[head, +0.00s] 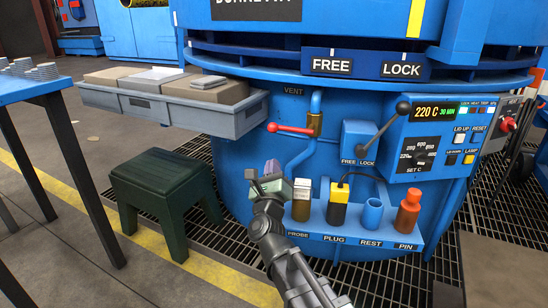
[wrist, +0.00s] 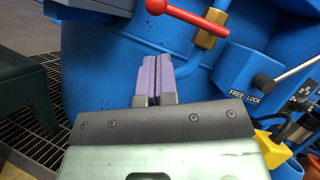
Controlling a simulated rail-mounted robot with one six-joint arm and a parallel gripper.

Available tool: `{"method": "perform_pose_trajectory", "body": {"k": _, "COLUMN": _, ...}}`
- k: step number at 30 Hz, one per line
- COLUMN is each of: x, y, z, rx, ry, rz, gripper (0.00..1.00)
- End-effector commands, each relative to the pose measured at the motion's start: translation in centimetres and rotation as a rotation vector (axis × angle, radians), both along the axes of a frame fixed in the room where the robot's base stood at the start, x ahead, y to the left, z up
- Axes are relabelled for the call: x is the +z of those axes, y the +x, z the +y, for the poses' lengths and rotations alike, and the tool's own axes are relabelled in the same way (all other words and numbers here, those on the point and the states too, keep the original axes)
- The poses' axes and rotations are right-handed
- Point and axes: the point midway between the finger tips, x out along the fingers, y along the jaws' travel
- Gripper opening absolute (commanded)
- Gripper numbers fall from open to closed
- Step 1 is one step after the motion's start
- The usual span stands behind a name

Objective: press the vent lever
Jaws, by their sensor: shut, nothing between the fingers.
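The vent lever (head: 292,129) is a red bar with a round red end at its left, mounted on a brass valve body (head: 315,124) on a blue pipe, below the VENT label. It lies almost level. In the wrist view the red lever (wrist: 188,14) shows at the top, above and slightly right of my fingertips. My gripper (head: 271,167) is shut and empty, its purple finger pads together. It is below and left of the lever, apart from it. The wrist view shows the closed finger pads (wrist: 157,76) pointing toward the blue furnace wall.
A shelf (head: 350,235) with PROBE, PLUG, REST and PIN holders is right of my gripper. A FREE/LOCK lever (head: 388,137) and control panel (head: 437,140) are further right. A grey tray (head: 220,118) with blocks and a dark green stool (head: 165,195) are left.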

Motion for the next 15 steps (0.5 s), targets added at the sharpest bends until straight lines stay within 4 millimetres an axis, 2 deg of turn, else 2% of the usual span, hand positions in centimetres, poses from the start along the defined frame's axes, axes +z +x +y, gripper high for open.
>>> {"method": "perform_pose_trajectory", "body": {"k": 9, "x": 2.8, "y": 5.7, "z": -0.1, "rx": -0.001, "ry": -0.001, "rz": 0.001, "gripper": 0.00}}
{"method": "perform_pose_trajectory", "body": {"k": 15, "x": 3.6, "y": 8.0, "z": -0.2, "rx": 0.000, "ry": -0.001, "rz": 0.000, "gripper": 0.00}}
